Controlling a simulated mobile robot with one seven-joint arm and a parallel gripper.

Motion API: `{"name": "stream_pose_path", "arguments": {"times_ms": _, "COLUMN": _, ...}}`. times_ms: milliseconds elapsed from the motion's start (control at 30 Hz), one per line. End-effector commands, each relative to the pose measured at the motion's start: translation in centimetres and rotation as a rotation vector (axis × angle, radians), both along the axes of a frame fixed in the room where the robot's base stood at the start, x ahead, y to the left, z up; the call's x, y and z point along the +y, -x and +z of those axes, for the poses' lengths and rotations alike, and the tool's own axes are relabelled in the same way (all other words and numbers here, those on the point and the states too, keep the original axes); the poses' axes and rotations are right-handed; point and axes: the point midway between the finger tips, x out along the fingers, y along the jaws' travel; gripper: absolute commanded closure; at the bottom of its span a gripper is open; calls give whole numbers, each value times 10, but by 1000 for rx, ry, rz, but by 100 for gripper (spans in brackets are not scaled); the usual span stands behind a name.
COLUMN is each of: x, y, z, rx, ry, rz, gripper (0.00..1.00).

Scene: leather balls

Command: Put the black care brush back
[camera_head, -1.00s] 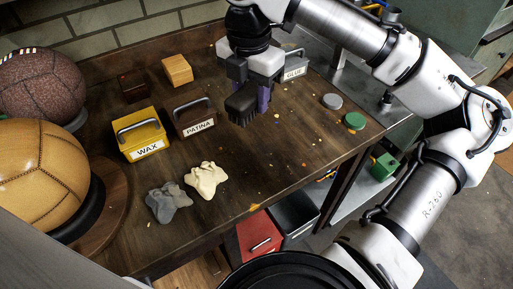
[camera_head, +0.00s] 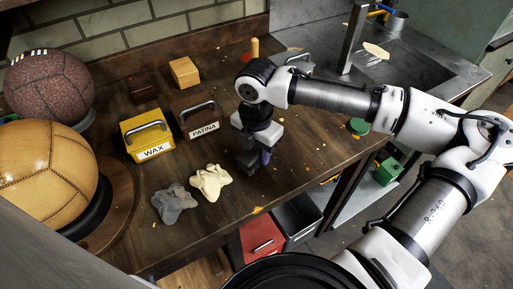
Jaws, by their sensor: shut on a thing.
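My gripper (camera_head: 257,153) is shut on the black care brush (camera_head: 247,163), low over the middle of the brown workbench (camera_head: 225,225). The brush hangs with its dark bristles down. I cannot tell whether the bristles touch the bench top. The brush is partly hidden by the gripper, and my arm covers part of the bench behind it. The brown PATINA box (camera_head: 196,121) stands to the left of the brush, with the yellow WAX box (camera_head: 147,136) farther left.
A cream cloth (camera_head: 211,181) and a grey cloth (camera_head: 173,204) lie left of the gripper. A grey box (camera_head: 299,64) is partly behind my arm. A tan block (camera_head: 184,72) and dark block (camera_head: 141,88) stand at the back. A tan ball (camera_head: 45,175) is at left. Front bench is clear.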

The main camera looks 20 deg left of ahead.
Motion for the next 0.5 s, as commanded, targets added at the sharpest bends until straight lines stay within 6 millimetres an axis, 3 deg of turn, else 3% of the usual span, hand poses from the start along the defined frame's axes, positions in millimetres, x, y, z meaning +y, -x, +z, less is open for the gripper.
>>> {"name": "stream_pose_path", "arguments": {"times_ms": 267, "x": 0, "y": 0, "z": -3, "rx": 1, "ry": -1, "rz": 0, "gripper": 78}}
{"name": "stream_pose_path", "arguments": {"times_ms": 300, "x": 0, "y": 0, "z": -3, "rx": 1, "ry": 0, "rz": 0, "gripper": 58}}
{"name": "stream_pose_path", "arguments": {"times_ms": 467, "x": 0, "y": 0, "z": -2, "rx": 0, "ry": 0, "rz": 0, "gripper": 38}}
{"name": "stream_pose_path", "arguments": {"times_ms": 500, "x": 0, "y": 0, "z": -2, "rx": 0, "ry": 0, "rz": 0, "gripper": 38}}
